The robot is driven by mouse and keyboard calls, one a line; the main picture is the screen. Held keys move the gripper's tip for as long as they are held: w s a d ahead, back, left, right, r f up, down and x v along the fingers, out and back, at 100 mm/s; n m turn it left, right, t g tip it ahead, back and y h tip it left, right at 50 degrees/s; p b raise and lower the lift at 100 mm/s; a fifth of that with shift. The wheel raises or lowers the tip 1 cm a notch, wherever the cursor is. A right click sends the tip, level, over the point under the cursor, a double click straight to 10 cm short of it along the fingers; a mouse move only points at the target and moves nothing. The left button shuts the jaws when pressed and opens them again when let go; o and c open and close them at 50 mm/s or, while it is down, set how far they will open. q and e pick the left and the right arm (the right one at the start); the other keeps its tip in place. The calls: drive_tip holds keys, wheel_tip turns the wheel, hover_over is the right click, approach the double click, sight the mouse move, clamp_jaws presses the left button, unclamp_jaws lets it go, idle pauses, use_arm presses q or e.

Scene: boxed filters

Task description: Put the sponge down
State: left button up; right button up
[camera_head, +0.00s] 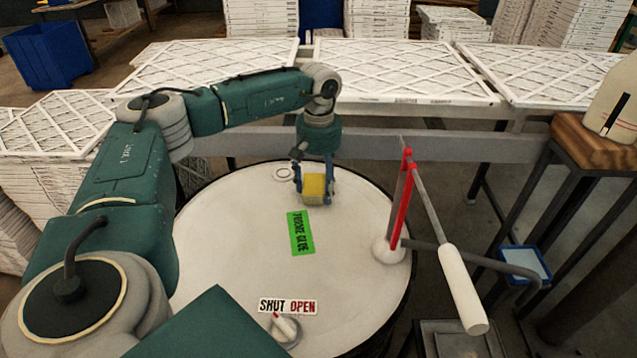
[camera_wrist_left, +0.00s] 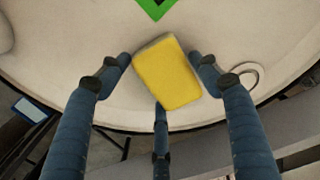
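The yellow sponge (camera_head: 314,187) is between the fingers of my left gripper (camera_head: 314,184), at the far part of the round white drum top (camera_head: 230,235). In the left wrist view the sponge (camera_wrist_left: 168,75) lies at a slant between the fingertips of the left gripper (camera_wrist_left: 163,68). My right gripper is not in view.
A green label (camera_head: 300,233) lies on the drum, with a SHUT OPEN sign (camera_head: 288,306) and a knob (camera_head: 285,328) nearer. A red and white lever (camera_head: 403,200) stands at the drum's right. White filters (camera_head: 400,70) lie behind. The drum's left side is clear.

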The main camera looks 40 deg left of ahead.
sight(319, 183)
use_arm(q)
drive_tip(key=shift+o, duration=0.9)
drive_tip(key=shift+r, duration=0.3)
wheel_tip(319, 183, up, 12)
drive_tip(key=b, duration=0.1)
drive_tip(key=shift+f, duration=0.15)
